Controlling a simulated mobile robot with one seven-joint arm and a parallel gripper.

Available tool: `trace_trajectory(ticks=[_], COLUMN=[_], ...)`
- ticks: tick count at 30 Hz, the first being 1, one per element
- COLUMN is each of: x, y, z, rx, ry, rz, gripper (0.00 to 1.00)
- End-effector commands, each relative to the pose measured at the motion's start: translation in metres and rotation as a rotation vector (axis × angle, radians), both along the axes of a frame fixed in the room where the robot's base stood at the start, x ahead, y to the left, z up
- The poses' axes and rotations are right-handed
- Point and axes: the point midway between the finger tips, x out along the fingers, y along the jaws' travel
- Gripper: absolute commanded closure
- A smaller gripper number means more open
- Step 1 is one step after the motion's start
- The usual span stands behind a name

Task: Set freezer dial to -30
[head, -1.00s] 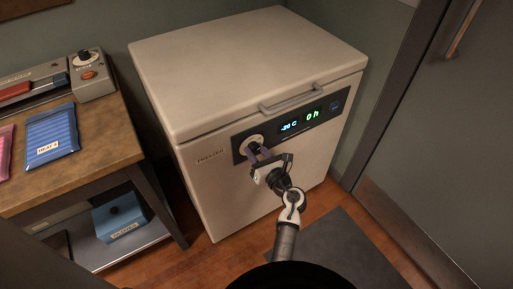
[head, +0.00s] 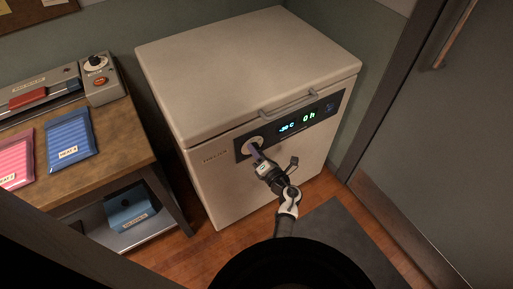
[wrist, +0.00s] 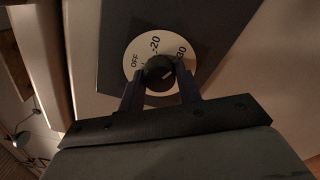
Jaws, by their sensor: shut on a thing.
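The freezer dial (head: 246,147) is a white disc on the dark panel at the front of the white chest freezer (head: 245,70). In the wrist view, the dial (wrist: 136,57) carries OFF, -20 and a partly covered 30 mark, with a black knob (wrist: 158,70) at its middle. My gripper (wrist: 160,84) is shut on the knob, one dark purple finger on each side. It also shows at the dial in the head view (head: 255,153). A light line shows on the knob, but its exact setting is unclear. The blue temperature display (head: 287,127) is too small to read surely.
A wooden bench (head: 115,145) on the left holds blue and pink packs and a sealer. A blue box (head: 127,208) sits on its lower shelf. A grey door (head: 440,140) stands at right. A dark mat (head: 345,240) lies on the floor.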

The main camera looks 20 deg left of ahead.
Motion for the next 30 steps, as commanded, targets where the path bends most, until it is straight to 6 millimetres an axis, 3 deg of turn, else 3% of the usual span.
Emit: trace_trajectory(ticks=[21,22,26,30], x=[0.0007,0.0007,0.0005,0.0003], y=[0.0011,0.0011,0.0009,0.0005], z=[0.0019,0.0021,0.0016,0.001], rx=[0.049,0.049,0.049,0.048], ry=[0.058,0.058,0.058,0.059], rz=[0.002,0.002,0.002,0.001], gripper=[0.89,0.64,0.46,0.45])
